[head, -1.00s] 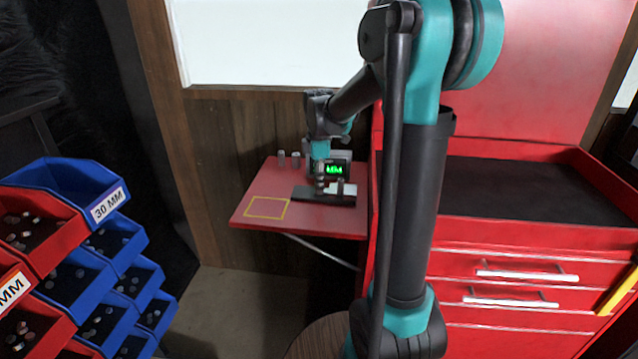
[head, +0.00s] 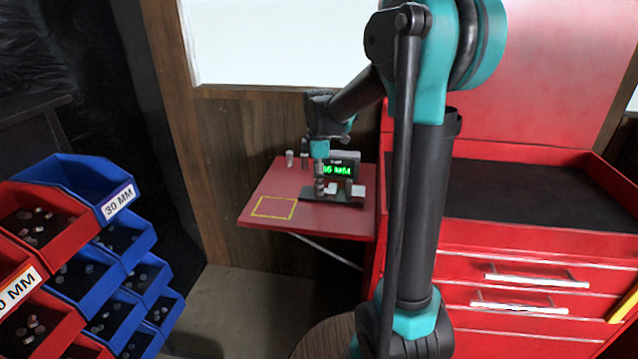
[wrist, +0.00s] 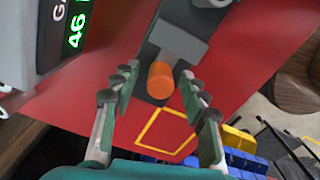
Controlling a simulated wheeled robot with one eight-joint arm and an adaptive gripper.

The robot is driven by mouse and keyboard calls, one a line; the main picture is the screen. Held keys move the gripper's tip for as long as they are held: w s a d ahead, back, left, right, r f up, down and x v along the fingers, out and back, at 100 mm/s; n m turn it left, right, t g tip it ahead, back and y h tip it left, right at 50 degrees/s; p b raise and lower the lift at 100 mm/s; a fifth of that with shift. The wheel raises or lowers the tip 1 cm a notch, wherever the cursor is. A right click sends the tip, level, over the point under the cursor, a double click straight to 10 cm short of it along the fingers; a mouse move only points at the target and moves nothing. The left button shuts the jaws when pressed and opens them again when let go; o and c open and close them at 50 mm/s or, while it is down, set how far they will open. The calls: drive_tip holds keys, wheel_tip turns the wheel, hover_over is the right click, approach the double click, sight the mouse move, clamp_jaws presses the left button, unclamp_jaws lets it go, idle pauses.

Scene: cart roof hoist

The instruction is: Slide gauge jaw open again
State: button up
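The gauge sits on the red side shelf. Its dark base (head: 345,203) carries a light sliding jaw block (head: 332,188) and a second light block (head: 358,190) to the right, with a gap between them. In the wrist view, the grey jaw block (wrist: 177,40) has an orange knob (wrist: 161,82) in front of it. My gripper (wrist: 160,88) is open, one finger on each side of the knob, with space visible on both sides. In the head view, my gripper (head: 320,178) points down at the jaw's left end.
The red shelf (head: 290,180) has a yellow square outline (head: 274,207) on its left and small cylinders (head: 290,158) at the back. A red tool cabinet (head: 530,230) stands right. Blue and red bins (head: 115,245) stand at left.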

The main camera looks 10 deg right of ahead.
wheel_tip(320, 180, up, 12)
idle(0.7)
drive_tip(key=shift+s, duration=0.1)
